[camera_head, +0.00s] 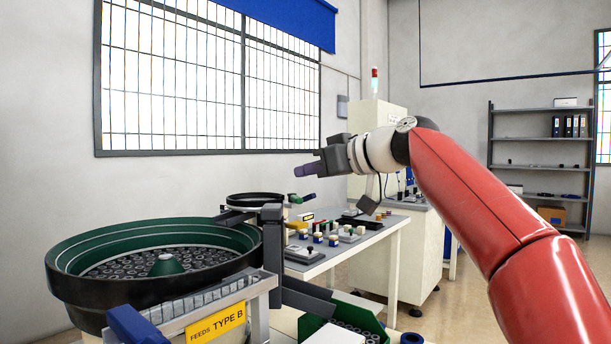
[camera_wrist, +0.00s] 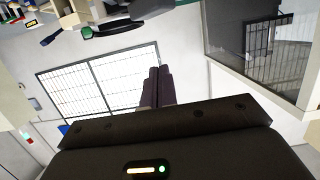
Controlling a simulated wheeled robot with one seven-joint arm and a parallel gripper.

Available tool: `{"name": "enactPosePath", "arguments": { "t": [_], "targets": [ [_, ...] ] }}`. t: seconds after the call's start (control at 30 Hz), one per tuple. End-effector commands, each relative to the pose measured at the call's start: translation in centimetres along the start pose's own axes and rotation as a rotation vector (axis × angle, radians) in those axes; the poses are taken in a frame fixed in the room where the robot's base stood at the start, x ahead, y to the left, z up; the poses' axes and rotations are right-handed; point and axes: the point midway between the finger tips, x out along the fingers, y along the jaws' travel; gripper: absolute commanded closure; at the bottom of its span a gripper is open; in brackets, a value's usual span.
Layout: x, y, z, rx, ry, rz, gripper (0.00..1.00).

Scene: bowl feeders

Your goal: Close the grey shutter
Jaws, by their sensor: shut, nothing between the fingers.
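My gripper (camera_head: 306,170) is at the end of the raised red arm, in front of the wall under the barred window. In the wrist view its two dark purple fingers (camera_wrist: 158,85) are together with nothing between them. I cannot identify the grey shutter for certain. A dark grey panel (camera_wrist: 228,22) in a pale frame shows at the upper right of the wrist view, beside a glossy, reflecting area. It stands apart from my fingers in the picture. I cannot tell whether this panel is the shutter or how far it is closed.
A black and green bowl feeder (camera_head: 70,262) full of small parts stands front left, with a yellow "TYPE B" sign (camera_head: 216,326). A white table (camera_head: 335,262) with several small parts is behind it. A cream cabinet (camera_head: 372,118) and grey shelves (camera_head: 540,152) stand farther back.

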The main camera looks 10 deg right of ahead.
Motion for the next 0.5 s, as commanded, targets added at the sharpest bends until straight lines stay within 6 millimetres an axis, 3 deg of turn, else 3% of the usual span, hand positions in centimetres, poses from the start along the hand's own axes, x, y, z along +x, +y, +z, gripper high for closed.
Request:
{"name": "enactPosePath", "arguments": {
  "t": [0.4, 0.5],
  "targets": [
    [7.7, -0.1, -0.3, 0.002, -0.002, -0.005, 1.0],
    [8.1, 0.1, 1.6, 0.003, -0.004, 0.002, 1.0]
  ]
}}
